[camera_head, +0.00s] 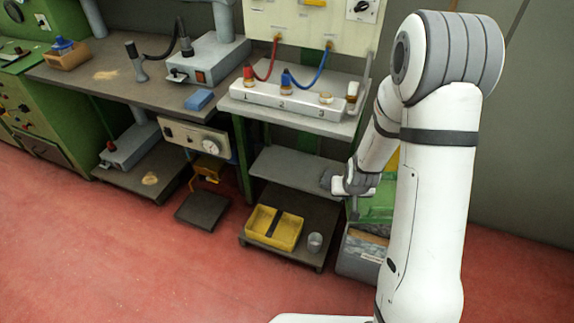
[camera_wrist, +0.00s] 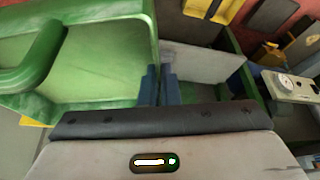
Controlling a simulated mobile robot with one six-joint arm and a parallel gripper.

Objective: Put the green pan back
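The green pan (camera_head: 376,208) shows beside my arm in the head view, just above a grey bin, partly hidden by the arm. In the wrist view the green pan (camera_wrist: 85,60) fills the upper left, with its inside and raised rim visible. My gripper (camera_wrist: 161,88) has its two blue fingers close together at the pan's right edge, and they appear shut on that rim. In the head view my gripper (camera_head: 355,205) is in front of the right end of the shelves; its fingertips are too small to read there.
A grey bin (camera_head: 358,262) with brownish contents stands on the red floor below the pan. The lower shelf holds a yellow tray (camera_head: 262,226) and a clear cup (camera_head: 315,242). The middle grey shelf (camera_head: 300,171) is bare. A white numbered block (camera_head: 275,98) sits above.

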